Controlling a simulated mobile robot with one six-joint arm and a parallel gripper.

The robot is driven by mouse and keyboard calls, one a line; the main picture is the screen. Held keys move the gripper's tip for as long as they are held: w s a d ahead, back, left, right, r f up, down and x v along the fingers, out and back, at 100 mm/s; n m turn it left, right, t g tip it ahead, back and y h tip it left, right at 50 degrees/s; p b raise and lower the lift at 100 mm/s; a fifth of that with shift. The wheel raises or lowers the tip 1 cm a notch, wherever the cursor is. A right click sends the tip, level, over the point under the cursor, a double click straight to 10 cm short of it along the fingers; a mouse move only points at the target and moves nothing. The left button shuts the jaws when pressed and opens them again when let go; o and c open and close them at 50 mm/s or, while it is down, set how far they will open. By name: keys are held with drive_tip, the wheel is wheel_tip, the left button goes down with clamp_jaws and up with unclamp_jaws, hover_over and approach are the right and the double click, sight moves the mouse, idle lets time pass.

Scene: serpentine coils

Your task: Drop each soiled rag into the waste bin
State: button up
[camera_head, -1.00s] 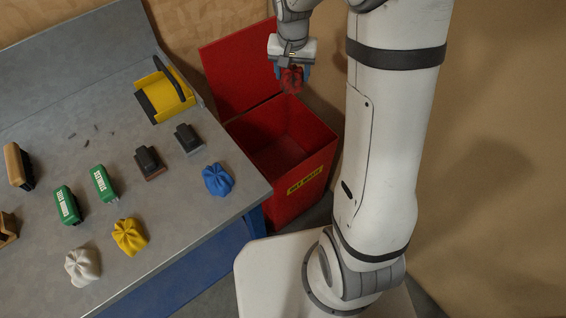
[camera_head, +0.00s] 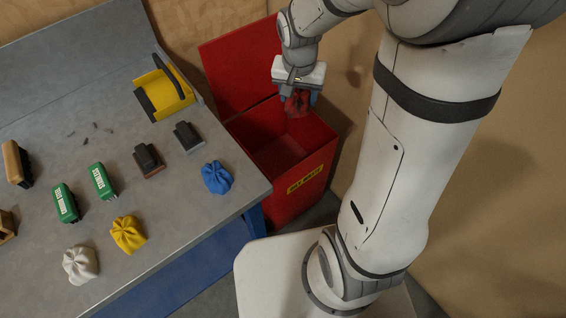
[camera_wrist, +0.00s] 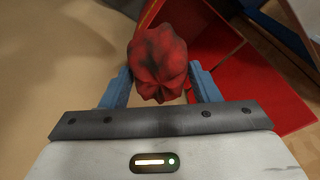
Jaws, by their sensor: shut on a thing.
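My gripper (camera_head: 298,101) is shut on a dark-stained red rag (camera_head: 297,104), which also shows between the blue fingers in the wrist view (camera_wrist: 158,62). It holds the rag above the back right part of the open red waste bin (camera_head: 292,188), whose lid stands raised behind it. On the bench lie a blue rag (camera_head: 217,177) near the right edge, a yellow rag (camera_head: 128,235) and a white rag (camera_head: 81,265) near the front. No dark stains show clearly on these three. The bin's floor is partly in shadow.
The wall is close behind the bin.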

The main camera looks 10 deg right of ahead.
drive_tip(key=w+f+b, duration=0.7)
drive_tip(key=f, duration=0.4)
drive_tip(key=w+d+f+b, duration=0.1)
drive_tip(key=w+f+b, duration=0.6)
drive_tip(key=f, duration=0.4)
drive_tip(key=w+f+b, duration=0.7)
drive_tip(key=f, duration=0.4)
drive_tip(key=shift+w+d+b, duration=0.15)
drive_tip(key=shift+d+b, duration=0.05)
drive_tip(key=shift+b, duration=0.15)
drive_tip(key=o, duration=0.9)
drive_tip(key=shift+o, duration=0.2)
drive_tip(key=shift+r, duration=0.1)
wheel_tip(320, 180, up, 8)
drive_tip(key=s+p, duration=0.1)
drive_tip(key=shift+a+f, duration=0.2)
drive_tip(key=shift+a, duration=0.1)
